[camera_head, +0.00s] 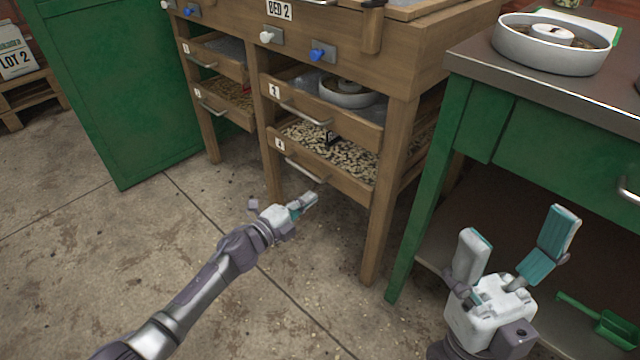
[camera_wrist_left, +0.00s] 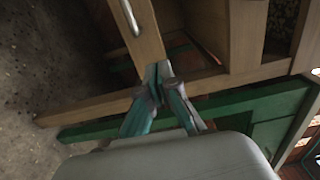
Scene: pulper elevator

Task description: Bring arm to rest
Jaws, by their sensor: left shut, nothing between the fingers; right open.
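My left gripper (camera_head: 304,203) is shut and empty, at the end of my left arm, which reaches in from the lower left. It is below and in front of drawer 4 (camera_head: 345,183), apart from its handle as far as I can tell. In the left wrist view, the left gripper's fingertips (camera_wrist_left: 162,76) meet, with a wooden drawer front and a metal handle (camera_wrist_left: 130,17) beyond them. My right gripper (camera_head: 518,250) is open and empty, pointing up in front of the green table at the lower right.
The wooden stand (camera_head: 405,80) holds several numbered drawers, partly pulled out, some with beans. A green cabinet (camera_head: 115,90) is at the left. A metal-topped green table (camera_head: 540,95) carries a white round pan (camera_head: 552,57). A green scoop (camera_head: 605,325) lies below it. Floor at lower left is clear.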

